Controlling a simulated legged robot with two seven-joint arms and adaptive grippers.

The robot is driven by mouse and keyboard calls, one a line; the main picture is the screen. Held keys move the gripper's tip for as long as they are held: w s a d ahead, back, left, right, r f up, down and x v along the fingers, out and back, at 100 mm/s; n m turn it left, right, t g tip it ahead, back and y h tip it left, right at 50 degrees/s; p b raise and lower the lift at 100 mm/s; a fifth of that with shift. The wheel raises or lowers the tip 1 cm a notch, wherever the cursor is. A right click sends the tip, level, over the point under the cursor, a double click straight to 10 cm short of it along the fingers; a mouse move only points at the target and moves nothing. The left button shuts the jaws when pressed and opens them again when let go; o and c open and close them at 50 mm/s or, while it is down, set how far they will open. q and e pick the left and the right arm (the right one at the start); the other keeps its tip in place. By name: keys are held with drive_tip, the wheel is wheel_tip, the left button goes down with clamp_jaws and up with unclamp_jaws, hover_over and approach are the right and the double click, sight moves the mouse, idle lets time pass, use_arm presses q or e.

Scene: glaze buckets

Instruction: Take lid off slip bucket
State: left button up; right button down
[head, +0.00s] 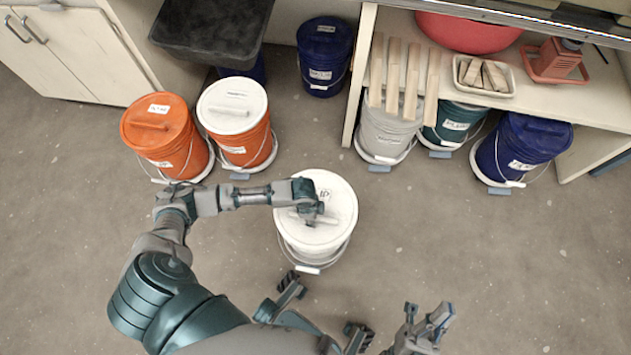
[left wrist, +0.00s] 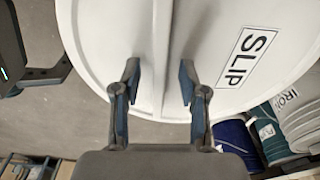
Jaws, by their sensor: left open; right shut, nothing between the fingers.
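The white slip bucket (head: 312,256) stands on the floor in the middle of the head view, with its round white lid (head: 340,212) sitting on it. The left wrist view shows the lid (left wrist: 110,35) close up, with a black SLIP label (left wrist: 247,57) and a raised handle bar (left wrist: 161,55). My left gripper (head: 308,213) is over the lid and partly hides it. Its fingers (left wrist: 157,88) are open, one on each side of the handle bar; I cannot tell whether they touch it. My right gripper (head: 430,322) is shut and empty, low and right of the bucket.
Two buckets with orange (head: 160,127) and white (head: 234,107) lids stand behind at left. A blue bucket (head: 325,60) is at the back. White, green and blue (head: 525,150) buckets stand by the shelf (head: 590,105) at right. Open floor (head: 480,240) surrounds the slip bucket.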

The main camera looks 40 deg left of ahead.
use_arm(q)
drive_tip(key=shift+f, duration=0.2)
idle(0.3)
drive_tip(key=shift+c, duration=0.3)
clamp_jaws()
